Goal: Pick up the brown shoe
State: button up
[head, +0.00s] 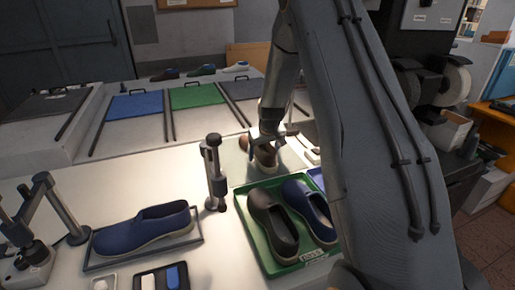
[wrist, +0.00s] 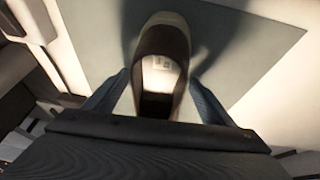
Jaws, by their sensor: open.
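The brown shoe (head: 265,157) rests on a pale mat (head: 235,172) on the worktable, partly hidden by my gripper (head: 268,138) in the head view. In the wrist view the brown shoe (wrist: 160,40) points away from me, with a pale toe, dark brown sides and a light insole. My gripper (wrist: 159,78) is open, with one blue-grey finger on each side of the shoe's near part. The shoe lies between the fingers, and I cannot tell whether either finger touches it. The near end of the shoe is hidden by the gripper body.
A green tray (head: 263,237) with a dark shoe (head: 272,222) and a blue shoe (head: 308,210) stands in front of the mat. A dark upright post (head: 213,170) stands left of it. A navy shoe (head: 145,228) lies on a dark tray farther left.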

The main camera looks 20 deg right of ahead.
jog(key=shift+c, duration=0.6)
jog(key=c, duration=1.1)
jog(key=shift+c, duration=1.2)
jog(key=shift+r, duration=0.15)
